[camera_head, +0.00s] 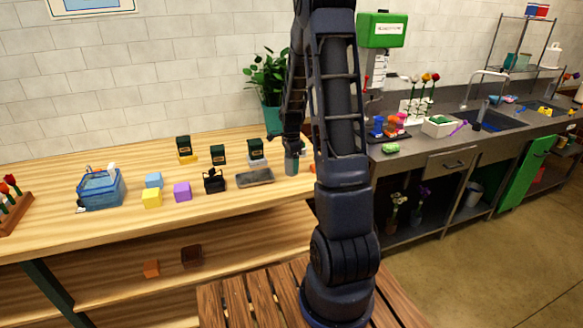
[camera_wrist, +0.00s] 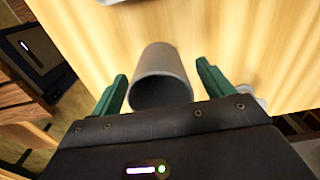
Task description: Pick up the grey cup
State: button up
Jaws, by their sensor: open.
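The grey cup (camera_wrist: 160,63) lies between the two green fingers of my gripper (camera_wrist: 162,70) in the wrist view, its dark open mouth facing the palm. A gap shows between the cup and each finger, so the gripper is open and not holding it. In the head view the grey cup (camera_head: 291,164) stands near the right end of the wooden table, just under my gripper (camera_head: 291,148). My arm hides part of the table beside it.
A grey tray (camera_head: 255,178) and a small black basket (camera_head: 214,182) are left of the cup. Several blocks and a blue glass basket (camera_head: 101,190) stand farther left. A potted plant (camera_head: 267,85) is behind. An orange item shows partly behind my arm.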

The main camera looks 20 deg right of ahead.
jog(key=shift+f, duration=1.4)
jog(key=shift+c, duration=0.2)
jog(key=c, duration=1.1)
jog(key=shift+r, duration=0.1)
